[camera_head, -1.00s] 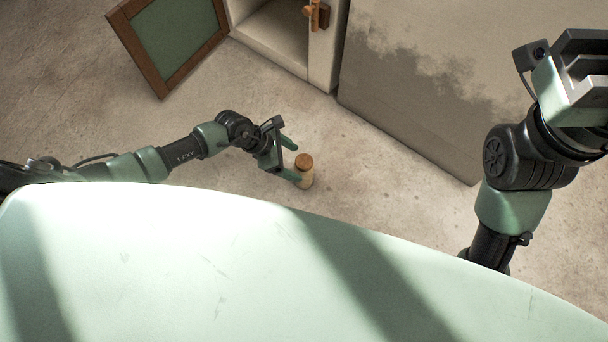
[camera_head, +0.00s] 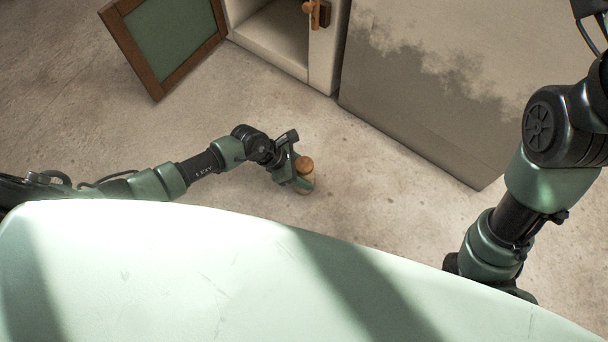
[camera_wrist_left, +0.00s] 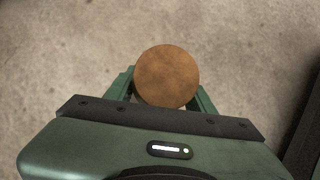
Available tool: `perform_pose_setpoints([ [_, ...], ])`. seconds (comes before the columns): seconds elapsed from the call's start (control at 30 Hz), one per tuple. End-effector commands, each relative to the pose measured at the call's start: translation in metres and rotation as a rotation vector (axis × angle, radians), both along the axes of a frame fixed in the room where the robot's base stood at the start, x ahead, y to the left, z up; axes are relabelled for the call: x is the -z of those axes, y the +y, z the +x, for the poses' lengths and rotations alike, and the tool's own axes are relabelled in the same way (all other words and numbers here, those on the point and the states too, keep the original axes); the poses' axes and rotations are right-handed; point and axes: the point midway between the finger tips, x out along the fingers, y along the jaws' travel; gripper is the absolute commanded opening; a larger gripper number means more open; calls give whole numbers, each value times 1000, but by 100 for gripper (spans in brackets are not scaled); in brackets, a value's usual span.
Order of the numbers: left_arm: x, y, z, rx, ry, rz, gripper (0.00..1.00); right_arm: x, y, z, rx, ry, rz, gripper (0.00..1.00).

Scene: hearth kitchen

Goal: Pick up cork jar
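The cork jar (camera_head: 306,166) stands upright on the floor, a pale jar with a round brown cork lid. My left gripper (camera_head: 299,177) is at the jar, with its green fingers around the body, and looks shut on it. In the left wrist view, the cork lid (camera_wrist_left: 167,77) shows from above between the two fingers; it hides the fingertips and the jar body. My right arm is at the right, and its gripper is outside the picture.
A pale green rounded surface (camera_head: 150,270) fills the near foreground. An open cabinet (camera_head: 270,40) with a green-panelled door (camera_head: 170,45) stands at the back, beside a large grey-brown block (camera_head: 420,110). The floor around the jar is clear.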

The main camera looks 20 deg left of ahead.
Motion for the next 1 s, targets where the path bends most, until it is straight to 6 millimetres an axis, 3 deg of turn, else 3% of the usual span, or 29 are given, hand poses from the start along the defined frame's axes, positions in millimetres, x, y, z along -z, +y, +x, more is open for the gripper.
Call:
perform_pose_setpoints([
  [0.03, 0, 0, 0, 0, 0, 0, 35, 0, 0, 0, 0, 0, 0, 20],
  [0.17, 0, 0, 0, 0, 0, 0, 0, 0, 0, 0, 0, 0, 0, 20],
  [0.47, -3, 0, 1, 0, -3, -2, 0, -1, 0, 0, 0, -1, 0, 20],
  [0.67, -18, 0, 1, 1, -5, -1, 0, -3, -1, 5, -2, 17, 3, 20],
  [0.77, -36, 0, 2, 0, -5, -1, 0, 2, -1, 18, -1, 69, 2, 20],
  [1.0, -107, 0, 2, 2, -7, -1, 0, 15, -4, 39, -10, 194, 11, 20],
])
